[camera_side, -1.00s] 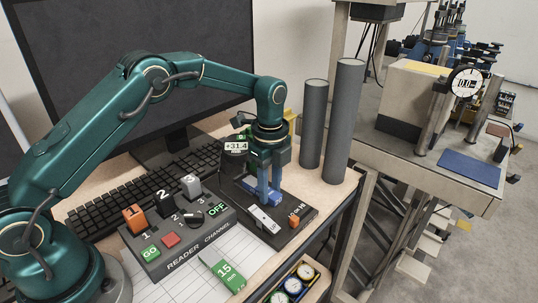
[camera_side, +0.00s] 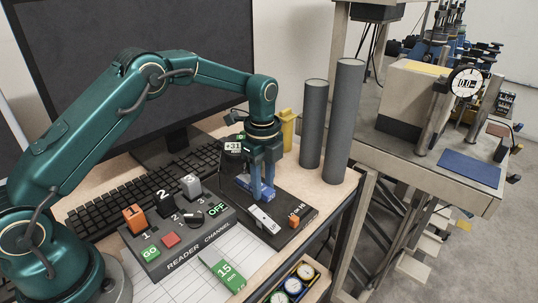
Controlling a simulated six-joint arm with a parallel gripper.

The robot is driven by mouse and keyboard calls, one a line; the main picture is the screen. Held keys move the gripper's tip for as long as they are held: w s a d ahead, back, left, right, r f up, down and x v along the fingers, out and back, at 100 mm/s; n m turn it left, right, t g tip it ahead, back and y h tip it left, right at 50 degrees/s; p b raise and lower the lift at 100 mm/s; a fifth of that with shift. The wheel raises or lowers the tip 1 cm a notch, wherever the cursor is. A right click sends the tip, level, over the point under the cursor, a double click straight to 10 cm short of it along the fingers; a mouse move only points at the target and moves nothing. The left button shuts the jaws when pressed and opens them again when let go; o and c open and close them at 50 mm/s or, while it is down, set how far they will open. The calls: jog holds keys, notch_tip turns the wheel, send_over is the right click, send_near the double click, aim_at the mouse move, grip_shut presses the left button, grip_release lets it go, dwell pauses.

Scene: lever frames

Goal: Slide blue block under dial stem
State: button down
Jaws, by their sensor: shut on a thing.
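My gripper (camera_side: 263,178) points down at the black gauge base (camera_side: 279,229), its blue fingers low over the base. It is shut on the blue block (camera_side: 266,190), which shows only partly between and beside the fingers. The dial gauge (camera_side: 233,150), with a "+31" readout, stands just behind and to the left of my gripper. Its stem is hidden, so I cannot tell whether the block is under it.
A green "15 mm" block (camera_side: 223,270) lies on the gridded sheet in front. A reader box (camera_side: 179,236) with numbered levers stands to the left. Two grey cylinders (camera_side: 313,125) and a yellow post (camera_side: 288,130) stand behind to the right. A tray of small dials (camera_side: 293,286) is at the front edge.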

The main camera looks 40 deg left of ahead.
dwell(0.3)
jog(key=shift+c, duration=0.5)
grip_release()
jog(key=shift+d+r, duration=0.95)
jog(key=shift+r, duration=0.25)
jog(key=shift+r, duration=0.1)
jog(key=shift+d+r, duration=0.25)
jog(key=shift+r, duration=0.95)
jog(key=shift+d+r, duration=0.25)
jog(key=shift+r, duration=0.95)
